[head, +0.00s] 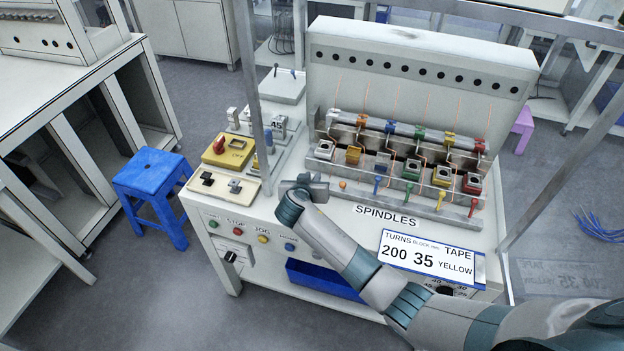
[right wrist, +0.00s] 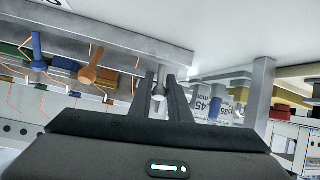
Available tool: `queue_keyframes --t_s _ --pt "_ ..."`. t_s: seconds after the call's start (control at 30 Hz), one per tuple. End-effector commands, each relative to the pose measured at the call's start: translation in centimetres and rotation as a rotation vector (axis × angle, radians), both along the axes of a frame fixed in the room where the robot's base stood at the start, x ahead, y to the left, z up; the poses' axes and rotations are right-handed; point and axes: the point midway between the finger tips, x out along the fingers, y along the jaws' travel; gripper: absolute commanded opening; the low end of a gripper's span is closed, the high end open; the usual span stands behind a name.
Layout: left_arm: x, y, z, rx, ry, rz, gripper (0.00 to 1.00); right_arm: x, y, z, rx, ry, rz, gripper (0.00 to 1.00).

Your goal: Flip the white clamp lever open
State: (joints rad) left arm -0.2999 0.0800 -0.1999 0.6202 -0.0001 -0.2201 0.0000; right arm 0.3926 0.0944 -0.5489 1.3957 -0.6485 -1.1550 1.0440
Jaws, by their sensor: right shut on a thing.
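The white clamp lever (right wrist: 158,90) shows between my fingertips in the right wrist view, its round end pointing toward the camera. My right gripper (right wrist: 160,82) is shut on it, one dark finger on each side. In the head view my right gripper (head: 318,183) is at the left front end of the spindle row and hides the lever. The white block (head: 324,149) on the leftmost spindle stands just behind. I cannot tell the lever's angle. My left gripper is not in view.
The orange lever (head: 342,183) is close to the right of my gripper, then the blue lever (head: 377,186) and several more. A grey upright post (head: 262,110) stands left of the gripper.

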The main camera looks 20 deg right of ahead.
Motion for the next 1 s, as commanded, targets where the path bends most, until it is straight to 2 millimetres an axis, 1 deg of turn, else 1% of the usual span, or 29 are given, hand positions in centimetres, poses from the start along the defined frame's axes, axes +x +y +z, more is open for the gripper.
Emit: queue_keyframes --t_s 0.13,0.17,0.2,0.67,0.87,1.0 --pt "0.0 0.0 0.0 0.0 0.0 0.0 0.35 0.0 0.0 -0.1 -0.001 0.001 0.0 0.0" --pt "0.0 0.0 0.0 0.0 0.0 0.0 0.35 -0.1 0.0 -0.1 0.0 0.002 -0.001 0.19" --pt "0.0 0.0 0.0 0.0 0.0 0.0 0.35 -0.1 0.0 -0.1 0.0 0.002 -0.001 0.26" --pt "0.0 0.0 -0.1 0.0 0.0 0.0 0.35 -0.3 0.2 0.1 0.0 0.001 0.0 0.26" --pt "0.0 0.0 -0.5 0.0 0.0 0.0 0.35 -1.4 0.9 0.7 0.002 0.0 0.0 0.26" --pt "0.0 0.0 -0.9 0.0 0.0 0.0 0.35 -2.9 1.6 1.6 0.004 0.001 0.001 0.26"
